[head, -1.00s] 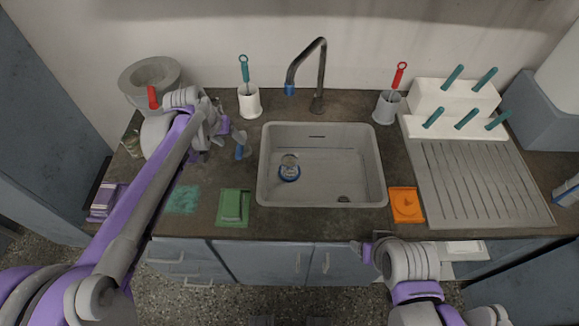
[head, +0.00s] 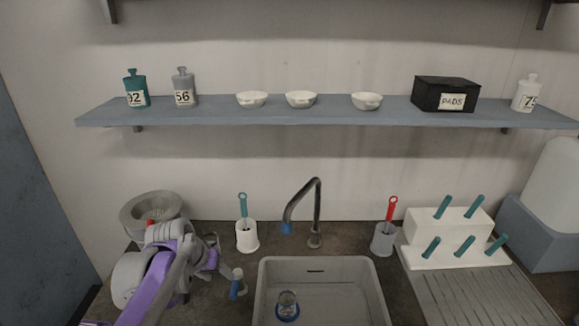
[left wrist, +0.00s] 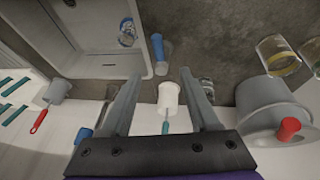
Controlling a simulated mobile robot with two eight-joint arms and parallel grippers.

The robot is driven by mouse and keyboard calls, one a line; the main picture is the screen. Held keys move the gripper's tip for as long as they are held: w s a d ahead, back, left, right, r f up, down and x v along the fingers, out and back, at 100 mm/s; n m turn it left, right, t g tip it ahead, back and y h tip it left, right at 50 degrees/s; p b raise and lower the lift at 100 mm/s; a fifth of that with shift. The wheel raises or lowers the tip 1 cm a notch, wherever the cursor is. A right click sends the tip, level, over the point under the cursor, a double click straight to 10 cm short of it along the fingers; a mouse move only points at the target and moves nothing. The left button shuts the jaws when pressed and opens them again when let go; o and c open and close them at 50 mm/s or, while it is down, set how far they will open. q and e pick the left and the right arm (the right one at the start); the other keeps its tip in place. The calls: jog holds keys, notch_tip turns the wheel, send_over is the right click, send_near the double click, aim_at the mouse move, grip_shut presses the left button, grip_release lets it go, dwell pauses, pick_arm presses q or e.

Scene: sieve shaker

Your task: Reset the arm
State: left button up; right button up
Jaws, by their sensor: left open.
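My left arm (head: 150,285) reaches in from the lower left over the counter. My left gripper shows at its end in the head view (head: 212,258), partly hidden by the arm. In the left wrist view its two fingers (left wrist: 160,78) are spread with nothing held between them. The white holder with the teal-handled brush (left wrist: 169,96) shows between the fingers, beyond them; it stands upright behind the sink in the head view (head: 246,238). My right arm and gripper are out of both views.
The sink (head: 330,263) holds a small blue-based glass (head: 287,307). A blue-capped item (head: 236,286) stands left of the sink. A grey bowl-topped vessel (head: 150,210) is behind my left arm. A wall shelf (head: 330,115) carries bottles, bowls and a black box.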

pick_arm(q)
jog(key=s+f+y, duration=0.1)
jog(key=s+f, duration=0.2)
jog(key=s, duration=0.9)
jog(key=s+f+t+p, duration=0.1)
jog(key=s+f, duration=0.3)
jog(key=s, duration=0.7)
jog(key=shift+s+y, duration=0.4)
jog(key=shift+d+f, duration=0.1)
